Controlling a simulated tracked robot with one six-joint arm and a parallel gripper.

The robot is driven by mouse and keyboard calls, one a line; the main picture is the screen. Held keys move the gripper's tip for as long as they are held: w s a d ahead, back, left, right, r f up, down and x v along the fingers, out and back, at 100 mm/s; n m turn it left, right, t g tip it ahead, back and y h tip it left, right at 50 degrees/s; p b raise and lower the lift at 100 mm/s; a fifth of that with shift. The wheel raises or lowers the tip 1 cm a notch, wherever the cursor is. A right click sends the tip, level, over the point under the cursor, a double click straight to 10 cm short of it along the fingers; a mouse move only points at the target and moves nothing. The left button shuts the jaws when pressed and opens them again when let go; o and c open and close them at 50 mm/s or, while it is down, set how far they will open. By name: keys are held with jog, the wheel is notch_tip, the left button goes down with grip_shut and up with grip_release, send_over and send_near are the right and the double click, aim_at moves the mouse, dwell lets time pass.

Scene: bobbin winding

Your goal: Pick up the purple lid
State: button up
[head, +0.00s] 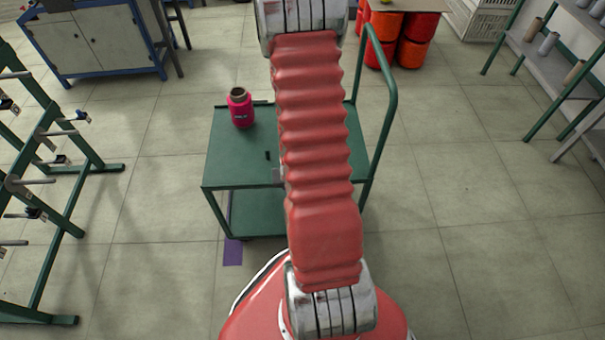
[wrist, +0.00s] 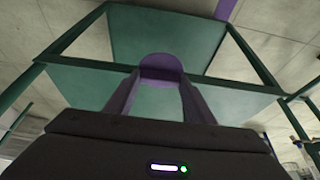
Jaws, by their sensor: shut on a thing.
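The purple lid (wrist: 161,66) shows in the wrist view as a rounded purple piece at the tips of my gripper (wrist: 160,80). The two fingers close on it from either side, and the lid is held between them. Green cart surfaces lie beyond it; I cannot tell how far the lid is from them. In the head view my red arm covers the middle of the picture, and neither the lid nor my gripper can be seen there.
A green cart (head: 225,165) stands ahead, with a pink spool (head: 240,108) at its back left. A purple floor mark (head: 233,252) lies by its front left. A green rack (head: 65,190) stands left, shelves (head: 545,65) right. Floor on the right is clear.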

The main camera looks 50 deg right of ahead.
jog(key=shift+s+a, duration=0.35)
jog(key=shift+s, duration=0.15)
jog(key=w+a+r+n+t+y, duration=0.1)
jog(key=w+a+r+n, duration=0.1)
jog(key=w+a+r, duration=0.45)
jog(key=w+a+r+n, duration=0.1)
jog(key=w+r+n, duration=0.2)
jog(key=w, duration=0.6)
jog(key=w+a+r+n+y, duration=0.1)
jog(key=w+a+r+n, duration=0.1)
jog(key=w+a+r, duration=0.2)
jog(key=w+a+r+n+y, duration=0.1)
jog(key=w+a+r+n, duration=0.1)
jog(key=w+a+r, duration=0.3)
jog(key=a+r, duration=0.4)
jog(key=a, duration=0.1)
jog(key=shift+n, duration=0.3)
